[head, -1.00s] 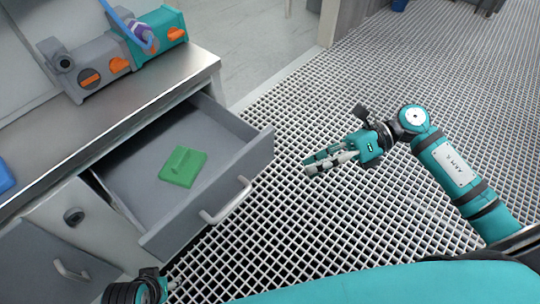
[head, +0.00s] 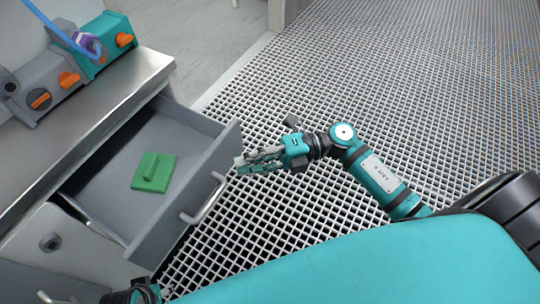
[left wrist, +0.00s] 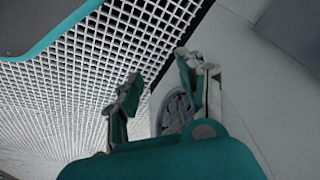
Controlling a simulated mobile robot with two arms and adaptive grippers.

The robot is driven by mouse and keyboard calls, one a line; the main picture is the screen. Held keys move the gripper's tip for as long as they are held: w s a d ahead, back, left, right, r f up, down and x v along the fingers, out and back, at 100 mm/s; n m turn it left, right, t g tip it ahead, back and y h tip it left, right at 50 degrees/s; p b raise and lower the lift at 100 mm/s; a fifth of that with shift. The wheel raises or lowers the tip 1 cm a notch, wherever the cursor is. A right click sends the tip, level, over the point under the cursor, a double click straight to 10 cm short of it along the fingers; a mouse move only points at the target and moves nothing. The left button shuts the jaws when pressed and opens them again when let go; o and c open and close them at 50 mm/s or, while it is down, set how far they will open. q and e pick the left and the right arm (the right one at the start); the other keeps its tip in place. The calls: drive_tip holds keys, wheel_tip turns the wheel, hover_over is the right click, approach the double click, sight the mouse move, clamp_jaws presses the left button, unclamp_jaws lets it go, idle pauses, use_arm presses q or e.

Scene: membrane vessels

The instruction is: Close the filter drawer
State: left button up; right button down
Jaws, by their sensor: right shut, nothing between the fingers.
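The filter drawer (head: 113,192) stands pulled out of the cabinet under the steel counter, with a bar handle (head: 205,200) on its front. A green block with a raised grip (head: 153,173) lies inside it. My right gripper (head: 242,165) is shut and empty, just outside the drawer front near its far corner and above the handle's far end. I cannot tell whether it touches the drawer. My left gripper (left wrist: 158,78) is open and empty in the left wrist view, near a pale grey surface. Only a bit of it shows at the bottom of the head view.
The steel counter (head: 95,105) carries grey and teal units with orange knobs (head: 69,79) and a blue hose. A closed cabinet front with a round lock (head: 50,243) is left of the drawer.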

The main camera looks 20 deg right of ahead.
sight(216, 158)
drive_tip(key=shift+w+a, duration=0.75)
drive_tip(key=shift+w, duration=0.3)
use_arm(q)
drive_tip(key=shift+w+r, duration=0.1)
drive_tip(key=shift+r, duration=0.5)
